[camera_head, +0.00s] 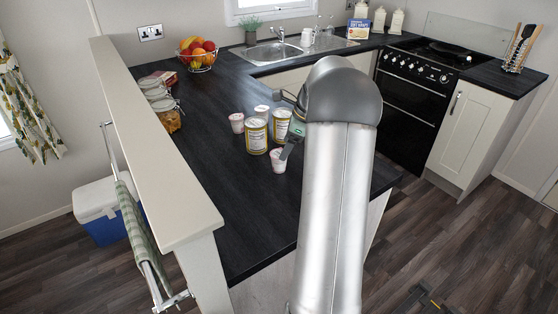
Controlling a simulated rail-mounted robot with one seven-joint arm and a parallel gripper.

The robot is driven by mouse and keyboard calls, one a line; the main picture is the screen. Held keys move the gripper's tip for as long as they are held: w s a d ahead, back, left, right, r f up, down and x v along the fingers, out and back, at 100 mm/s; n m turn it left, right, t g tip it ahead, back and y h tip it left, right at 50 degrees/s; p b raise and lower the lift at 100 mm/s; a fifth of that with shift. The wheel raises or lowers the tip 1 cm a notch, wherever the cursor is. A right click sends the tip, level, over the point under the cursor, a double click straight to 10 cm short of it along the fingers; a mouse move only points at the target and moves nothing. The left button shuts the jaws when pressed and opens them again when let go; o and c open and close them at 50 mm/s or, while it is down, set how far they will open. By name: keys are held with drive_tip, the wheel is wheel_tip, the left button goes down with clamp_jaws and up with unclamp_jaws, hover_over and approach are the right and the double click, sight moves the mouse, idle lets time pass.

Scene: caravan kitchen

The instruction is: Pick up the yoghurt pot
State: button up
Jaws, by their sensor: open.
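Several small pale pots with pinkish markings stand on the dark worktop and look like yoghurt pots. One pot (278,161) is at the front, one pot (237,122) at the left, and one pot (262,111) behind the tins. Two larger yellow-and-white tins, a front tin (256,137) and a right tin (281,122), stand among them. My gripper (283,126) is open and close to this group, with one finger by the front pot and the other further back. I cannot tell whether it touches anything. My arm hides the worktop to the right.
Glass jars (167,112) and a fruit bowl (198,55) stand along the worktop's left side. A raised ledge (150,150) borders that side. The sink (275,52) and hob (440,52) are further back. The front left worktop (240,215) is clear.

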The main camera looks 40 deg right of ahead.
sight(279, 154)
drive_tip(key=x, duration=0.3)
drive_tip(key=p+x, duration=0.1)
drive_tip(key=x, duration=0.1)
drive_tip(key=shift+w+a, duration=0.15)
drive_tip(key=shift+a, duration=0.15)
drive_tip(key=shift+c, duration=0.2)
drive_tip(key=c, duration=1)
drive_tip(key=shift+r, duration=0.1)
